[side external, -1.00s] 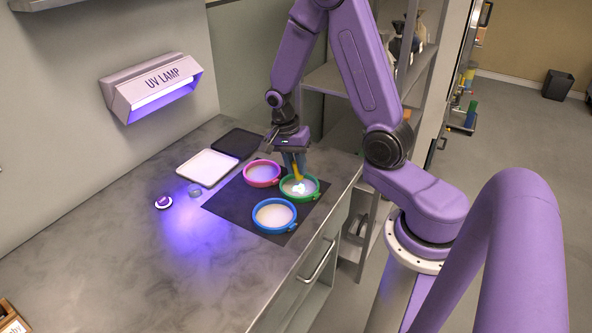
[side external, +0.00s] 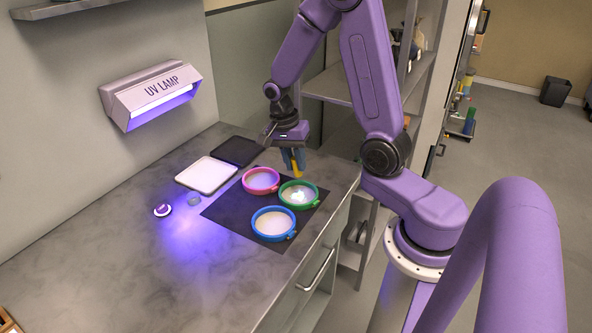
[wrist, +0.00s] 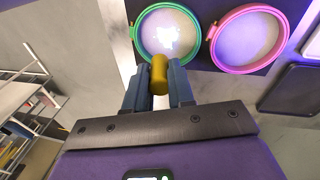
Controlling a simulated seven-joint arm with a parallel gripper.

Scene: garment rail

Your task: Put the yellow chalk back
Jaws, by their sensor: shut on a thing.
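My gripper (side external: 293,160) is shut on the yellow chalk (side external: 297,171), holding it above the counter behind the green and pink rings. In the wrist view the chalk (wrist: 159,74) sits between the two blue fingers of my gripper (wrist: 158,88), its free end pointing toward the green ring. The green ring dish (side external: 298,194) has a white star-like patch on its pale inside. The pink ring dish (side external: 261,181) is to its left and the blue ring dish (side external: 273,223) is nearer the camera. The chalk is clear of all three.
The three dishes stand on a dark mat (side external: 230,208). A white tray (side external: 206,175) and a black tray (side external: 238,151) lie behind them at the left. A UV lamp (side external: 155,93) lights the counter near a small round item (side external: 162,210) and a small clear disc (side external: 194,201). The front-left counter is clear.

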